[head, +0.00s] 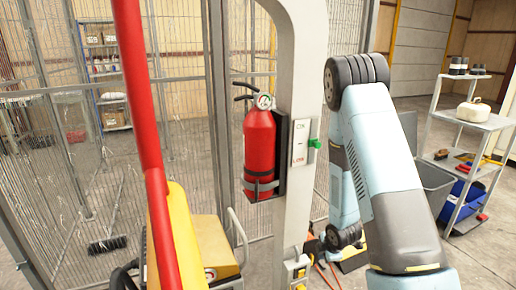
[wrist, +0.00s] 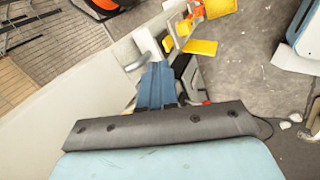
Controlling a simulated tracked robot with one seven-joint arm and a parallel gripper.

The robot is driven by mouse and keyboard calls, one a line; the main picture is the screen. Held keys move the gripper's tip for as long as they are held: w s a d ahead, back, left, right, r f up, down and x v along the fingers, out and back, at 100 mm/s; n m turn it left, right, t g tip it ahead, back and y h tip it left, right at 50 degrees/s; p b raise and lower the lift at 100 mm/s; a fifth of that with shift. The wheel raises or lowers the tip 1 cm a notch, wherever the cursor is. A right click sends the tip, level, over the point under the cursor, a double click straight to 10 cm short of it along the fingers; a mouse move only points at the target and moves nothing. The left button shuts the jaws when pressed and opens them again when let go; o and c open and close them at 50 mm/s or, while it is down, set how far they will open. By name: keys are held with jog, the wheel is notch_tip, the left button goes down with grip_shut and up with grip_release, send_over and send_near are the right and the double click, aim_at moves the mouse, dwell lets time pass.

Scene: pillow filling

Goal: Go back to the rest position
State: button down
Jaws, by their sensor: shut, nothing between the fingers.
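My light blue arm with black joint rings stands at the right of the head view, bent over at the top and reaching down. My gripper is not seen clearly there. In the wrist view my gripper (wrist: 157,82) shows as a narrow blue piece beyond the dark band of my wrist. It is shut, with nothing held in it. Its tips are hard to make out against the white and yellow parts behind them.
A red fire extinguisher (head: 259,152) hangs on a pale post (head: 301,90) left of my arm. A red pole (head: 140,90) crosses the near left. A metal shelf cart (head: 478,123) with a blue bin (head: 463,201) stands at right. Wire mesh fencing (head: 180,75) lies behind.

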jog(key=s+d+r+m+h, duration=0.2)
jog(key=r+m, duration=0.8)
jog(key=r, duration=1.8)
jog(key=s+a+r+m, duration=0.1)
jog(key=s+r+m, duration=0.3)
jog(key=s+r, duration=0.5)
jog(key=s+a+r+m+y, duration=0.1)
jog(key=s+a+r+m, duration=0.1)
jog(key=s+r+m, duration=0.3)
jog(key=s+r, duration=0.4)
jog(key=s, duration=0.5)
jog(key=shift+s+r+t, duration=0.15)
jog(key=shift+s+t, duration=0.05)
jog(key=shift+t, duration=0.1)
jog(key=shift+a, duration=0.1)
